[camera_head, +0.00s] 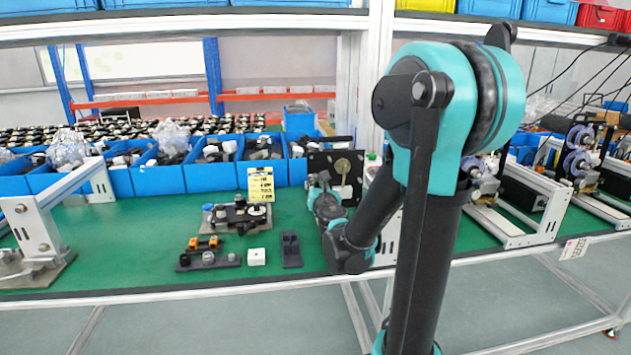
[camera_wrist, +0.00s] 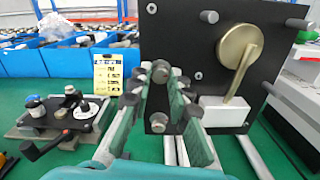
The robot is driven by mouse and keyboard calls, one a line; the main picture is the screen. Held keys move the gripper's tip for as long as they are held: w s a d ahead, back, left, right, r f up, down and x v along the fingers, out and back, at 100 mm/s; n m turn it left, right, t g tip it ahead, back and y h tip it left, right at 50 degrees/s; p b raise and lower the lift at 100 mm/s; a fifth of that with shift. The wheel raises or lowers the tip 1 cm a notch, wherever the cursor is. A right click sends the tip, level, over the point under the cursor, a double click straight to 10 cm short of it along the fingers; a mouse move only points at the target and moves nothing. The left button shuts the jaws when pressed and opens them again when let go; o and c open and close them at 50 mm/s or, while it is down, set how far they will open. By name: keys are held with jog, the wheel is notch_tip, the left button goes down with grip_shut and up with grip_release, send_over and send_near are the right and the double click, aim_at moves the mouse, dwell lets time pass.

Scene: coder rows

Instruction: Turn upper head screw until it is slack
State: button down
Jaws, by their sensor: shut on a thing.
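A black upright plate (camera_wrist: 190,20) fills the upper right of the wrist view and also shows in the head view (camera_head: 318,163). It carries a brass disc with a lever (camera_wrist: 238,45) and a white block (camera_wrist: 222,115). The upper head screw (camera_wrist: 160,72) is a dark round knob at the plate's left part. A second, lower round head (camera_wrist: 157,122) shows below it. My gripper (camera_wrist: 160,84) has one finger on each side of the upper screw and is shut on it. In the head view my gripper (camera_head: 322,192) is at the plate's lower left, partly hidden.
A fixture with a black handle (camera_wrist: 62,115) and a yellow label card (camera_wrist: 108,72) stand left of the plate. Blue bins (camera_head: 170,180) line the back. Small parts and a white block (camera_head: 256,257) lie in front. Green tabletop (camera_head: 100,245) is clear between them.

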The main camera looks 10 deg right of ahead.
jog(key=n, duration=0.7)
jog(key=c, duration=1.6)
grip_release()
jog(key=shift+o, duration=0.2)
jog(key=m, duration=0.4)
jog(key=shift+m, duration=0.3)
jog(key=m, duration=0.5)
jog(key=shift+c, duration=0.6)
